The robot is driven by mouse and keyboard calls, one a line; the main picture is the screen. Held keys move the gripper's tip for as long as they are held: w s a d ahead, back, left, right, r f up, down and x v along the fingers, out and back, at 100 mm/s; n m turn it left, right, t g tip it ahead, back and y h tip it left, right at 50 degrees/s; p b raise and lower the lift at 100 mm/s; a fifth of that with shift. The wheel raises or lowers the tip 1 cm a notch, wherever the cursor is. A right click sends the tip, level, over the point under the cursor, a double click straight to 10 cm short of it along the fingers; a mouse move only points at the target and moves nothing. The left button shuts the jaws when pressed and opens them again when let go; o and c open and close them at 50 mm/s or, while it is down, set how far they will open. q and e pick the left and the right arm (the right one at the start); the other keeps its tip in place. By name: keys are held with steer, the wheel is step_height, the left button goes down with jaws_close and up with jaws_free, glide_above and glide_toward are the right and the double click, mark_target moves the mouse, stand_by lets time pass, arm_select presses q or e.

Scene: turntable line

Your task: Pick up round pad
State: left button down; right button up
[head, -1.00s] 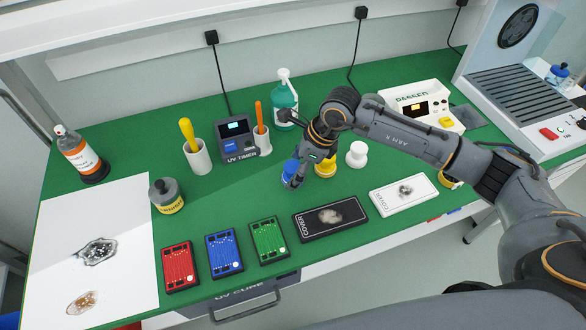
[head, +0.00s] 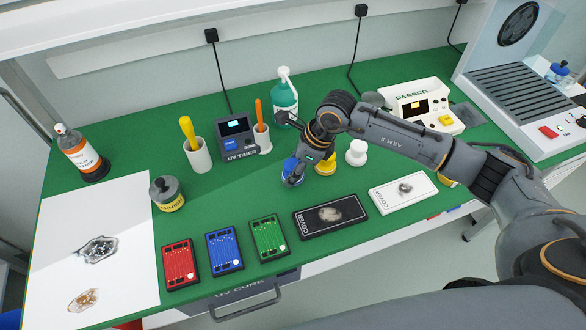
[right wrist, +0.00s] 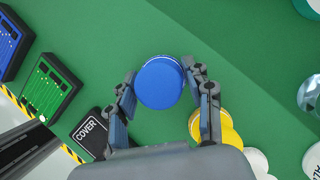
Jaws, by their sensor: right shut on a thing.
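A blue round pad (head: 291,168) stands on the green bench top beside a yellow one (head: 325,165) and a white one (head: 356,152). My right gripper (head: 294,179) is low over the bench and shut on the blue pad. In the right wrist view the blue pad (right wrist: 160,83) sits between the two fingers, its round top facing the camera. The yellow pad (right wrist: 228,130) is just right of the fingers, partly hidden by one of them. I cannot tell whether the blue pad touches the bench. My left gripper is not in view.
Red (head: 178,264), blue (head: 225,251) and green (head: 268,237) boards lie along the front edge with a black cover (head: 312,228) and a white cover (head: 388,197).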

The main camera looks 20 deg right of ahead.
mark_target(291, 164)
steer(key=shift+r+b, duration=0.3)
steer(key=shift+r, duration=0.1)
step_height(291, 164, up, 2)
steer(key=shift+s+r+b, duration=0.1)
steer(key=shift+r+b, duration=0.15)
steer(key=shift+b, duration=0.35)
steer(key=s+d+r+b, duration=0.1)
steer(key=s+r+b, duration=0.2)
steer(key=s+r, duration=0.6)
steer(key=s, duration=0.4)
steer(key=shift+s+d+r+b, duration=0.35)
steer(key=shift+d, duration=0.05)
